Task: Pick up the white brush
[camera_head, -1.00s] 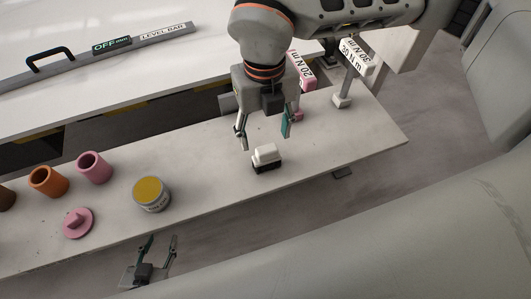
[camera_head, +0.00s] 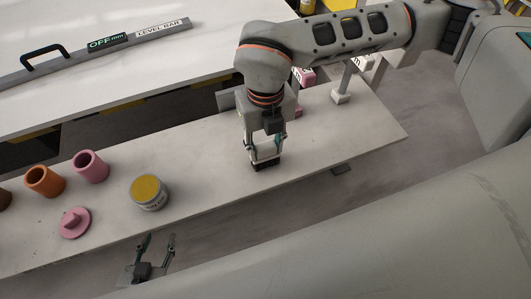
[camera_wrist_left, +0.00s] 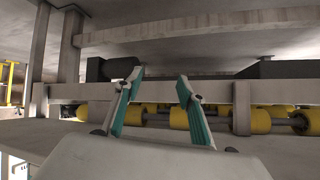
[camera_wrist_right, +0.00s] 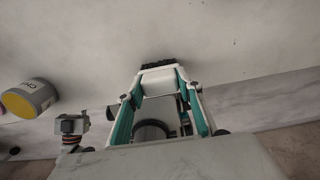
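The white brush (camera_head: 265,153), a white block with dark bristles below, is at the slab's right part. My right gripper (camera_head: 264,148) points down, with a finger at each side of the brush. In the right wrist view, the brush's white body (camera_wrist_right: 158,80) fills the gap between the fingertips (camera_wrist_right: 159,78), with the dark bristles beyond it. The fingers appear to touch it; its bristles look to be on or very near the slab. My left gripper (camera_head: 159,238) is open and empty beyond the slab's front edge; it also shows in the left wrist view (camera_wrist_left: 162,75).
On the stone slab (camera_head: 215,190) stand a grey can with a yellow top (camera_head: 149,191), a pink cup (camera_head: 90,166), an orange cup (camera_head: 45,181) and a pink knobbed lid (camera_head: 74,222). A white-headed post (camera_head: 341,95) stands right of my right gripper. A level bar (camera_head: 110,48) lies on the back table.

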